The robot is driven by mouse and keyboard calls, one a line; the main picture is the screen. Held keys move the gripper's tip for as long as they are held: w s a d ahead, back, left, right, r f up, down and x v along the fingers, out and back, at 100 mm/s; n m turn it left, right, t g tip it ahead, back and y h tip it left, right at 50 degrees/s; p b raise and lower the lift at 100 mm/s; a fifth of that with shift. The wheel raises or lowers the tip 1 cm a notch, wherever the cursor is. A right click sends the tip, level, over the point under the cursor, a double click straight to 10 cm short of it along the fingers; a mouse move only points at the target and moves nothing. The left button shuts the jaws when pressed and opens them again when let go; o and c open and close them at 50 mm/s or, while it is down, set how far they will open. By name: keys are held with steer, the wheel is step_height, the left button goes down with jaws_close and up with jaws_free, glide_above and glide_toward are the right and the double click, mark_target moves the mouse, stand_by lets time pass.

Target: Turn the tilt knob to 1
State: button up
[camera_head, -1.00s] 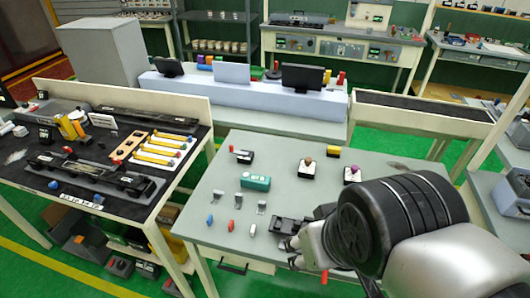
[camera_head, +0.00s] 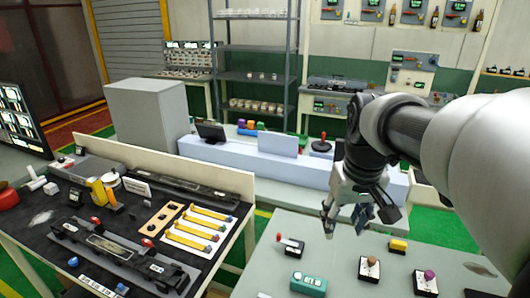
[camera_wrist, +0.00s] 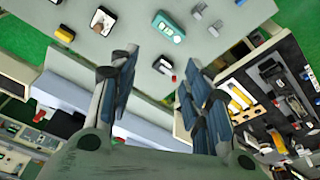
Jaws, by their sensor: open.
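Two small boxes with round knobs stand on the grey table: one with a brown knob (camera_head: 372,261) and one with a purple knob (camera_head: 429,274). I cannot read their labels, so I cannot tell which is the tilt knob. A green box with a display (camera_head: 308,283) sits to their left; it also shows in the wrist view (camera_wrist: 168,28). My gripper (camera_head: 345,226) hangs at the table's far side, fingers down, open and empty. In the wrist view its fingers (camera_wrist: 155,85) are spread apart with nothing between them.
A device with a red-tipped lever (camera_head: 290,244) and a yellow-topped box (camera_head: 398,246) stand on the same table. A dark-topped workbench (camera_head: 60,205) with tools is on the left. A pale bench (camera_head: 265,172) with screens stands behind.

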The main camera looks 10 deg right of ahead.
steer(key=w+d+f+g, duration=0.2)
steer(key=w+d+f, duration=0.3)
steer(key=w+d, duration=0.45)
steer(key=m, duration=0.1)
glide_above(372, 258)
step_height(372, 258, down, 9)
steer(key=shift+y, duration=0.3)
step_height(372, 258, down, 17)
steer(key=b, duration=0.4)
steer(key=shift+s, duration=0.1)
steer(key=shift+r, duration=0.1)
steer(key=shift+c, duration=0.5)
jaws_close()
